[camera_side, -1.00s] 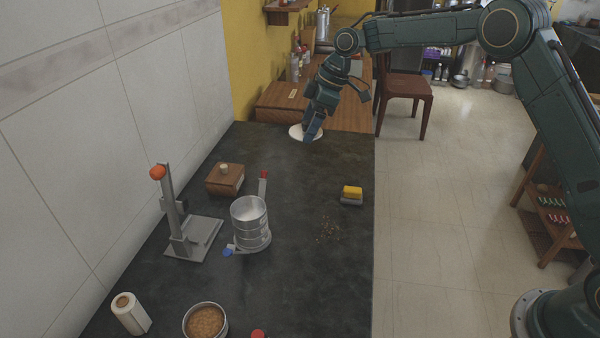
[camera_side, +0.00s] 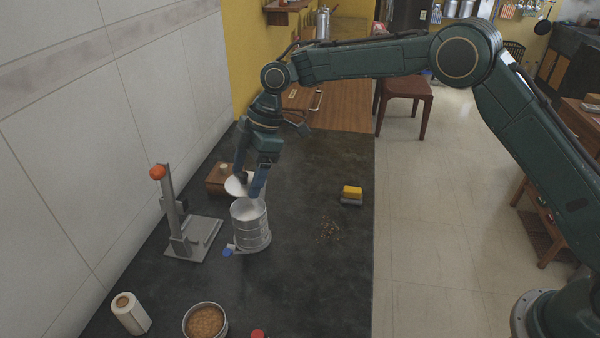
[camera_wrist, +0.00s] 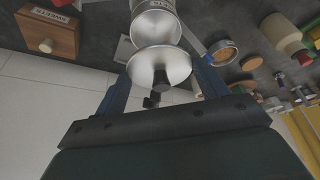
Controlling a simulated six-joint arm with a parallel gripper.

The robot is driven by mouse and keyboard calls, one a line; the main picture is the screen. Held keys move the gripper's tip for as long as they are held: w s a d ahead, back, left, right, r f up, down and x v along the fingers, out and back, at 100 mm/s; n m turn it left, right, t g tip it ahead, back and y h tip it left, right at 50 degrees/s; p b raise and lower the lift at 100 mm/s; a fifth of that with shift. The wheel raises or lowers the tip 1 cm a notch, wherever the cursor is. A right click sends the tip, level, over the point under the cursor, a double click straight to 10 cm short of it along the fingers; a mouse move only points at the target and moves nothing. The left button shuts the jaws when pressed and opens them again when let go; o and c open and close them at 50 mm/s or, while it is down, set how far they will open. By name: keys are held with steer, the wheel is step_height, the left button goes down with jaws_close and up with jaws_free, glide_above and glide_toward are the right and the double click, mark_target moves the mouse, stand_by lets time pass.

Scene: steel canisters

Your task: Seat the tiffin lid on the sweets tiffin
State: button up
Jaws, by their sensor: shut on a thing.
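The tiffin lid (camera_side: 235,187) is a pale round metal disc with a dark knob, also seen in the wrist view (camera_wrist: 147,62). My gripper (camera_side: 250,188) is shut on it, with a blue finger on either side (camera_wrist: 160,82). The lid hangs above and slightly left of the tiffin's rim in the side view and looks tilted there. The tiffin (camera_side: 251,228) is an upright, open-topped steel cylinder on the dark counter. In the wrist view the tiffin (camera_wrist: 155,22) shows just beyond the lid. A gap seems to remain between them, but its height is unclear.
A wooden box (camera_side: 215,183) stands behind the tiffin, partly hidden by my gripper. A grey stand with an orange knob (camera_side: 178,215) is close on the left. A yellow sponge (camera_side: 352,192) lies right. A brown-filled bowl (camera_side: 205,321) and white roll (camera_side: 131,313) are in front.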

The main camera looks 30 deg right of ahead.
steer(key=shift+f, duration=0.15)
steer(key=shift+f, duration=2.6)
steer(key=shift+f, duration=0.55)
stand_by(0.7)
steer(key=o, duration=1.1)
steer(key=shift+c, duration=0.2)
steer(key=shift+o, duration=0.2)
steer(key=shift+r, duration=0.2)
steer(key=shift+r, duration=2.8)
steer(key=shift+d+r, duration=0.1)
